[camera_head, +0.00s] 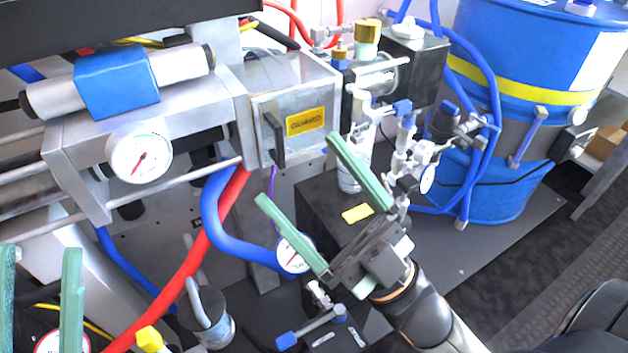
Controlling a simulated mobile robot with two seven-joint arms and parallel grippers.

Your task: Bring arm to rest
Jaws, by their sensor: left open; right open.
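My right gripper (297,168) reaches in from the lower right, with its two long green fingers spread wide and nothing between them. Its fingertips appear in front of the clear guard box (292,92) with the yellow GUARD label; I cannot tell how far apart they are in depth. My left gripper (40,250) shows only as two upright green fingers at the lower left edge. They are apart and empty, and the rest of that arm is out of the picture.
Red hose (207,268) and blue hose (222,228) run between the grippers. Valves and fittings (400,150) stand right of my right gripper, before a blue drum (487,180). Floor (540,270) shows at right.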

